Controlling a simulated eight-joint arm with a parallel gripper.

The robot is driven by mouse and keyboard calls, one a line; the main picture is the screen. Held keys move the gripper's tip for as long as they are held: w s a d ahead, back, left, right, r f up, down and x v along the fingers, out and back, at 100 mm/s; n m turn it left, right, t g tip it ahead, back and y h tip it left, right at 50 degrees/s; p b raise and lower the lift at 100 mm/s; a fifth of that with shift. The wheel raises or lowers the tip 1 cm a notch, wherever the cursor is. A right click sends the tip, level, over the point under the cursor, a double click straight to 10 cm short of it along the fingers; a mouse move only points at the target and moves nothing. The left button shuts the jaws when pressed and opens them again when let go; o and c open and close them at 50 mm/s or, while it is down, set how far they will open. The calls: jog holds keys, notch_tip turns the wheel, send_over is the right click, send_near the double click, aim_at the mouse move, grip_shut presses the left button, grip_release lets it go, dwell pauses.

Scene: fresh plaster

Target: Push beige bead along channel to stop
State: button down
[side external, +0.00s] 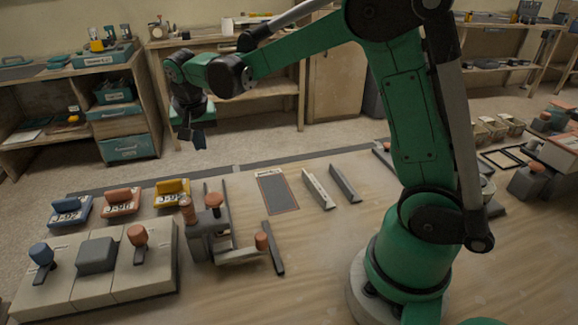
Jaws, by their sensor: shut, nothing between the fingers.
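My gripper (196,141) hangs shut and empty in the air at the upper left, above the far edge of the table and apart from everything on it. I cannot make out a beige bead for certain. Two narrow bars lie side by side at the middle of the table, a pale one (318,189) and a dark grey one (344,183). The view is too small to tell whether either is a channel, or to show a stop.
A flat dark panel (277,192) lies left of the bars. A grey fixture with orange knobs (209,235), a dark strip (273,247) and a pale block with levers (97,275) stand nearer. Blue (69,211), orange (122,201) and yellow (172,192) holders line the left.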

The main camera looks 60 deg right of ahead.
jog(key=c, duration=1.5)
grip_release()
jog(key=o, duration=0.4)
jog(key=shift+f, duration=0.2)
jog(key=shift+o, duration=1.2)
jog(key=f+g+y, duration=0.1)
jog(key=s+a+f, duration=0.1)
jog(key=f, duration=0.1)
jog(key=s+a+f+g+y, duration=0.1)
jog(key=shift+s+a+f+g+y, duration=0.1)
jog(key=shift+s+f+g+y, duration=0.05)
jog(key=shift+g+y, duration=0.15)
jog(key=shift+f, duration=2.8)
grip_shut()
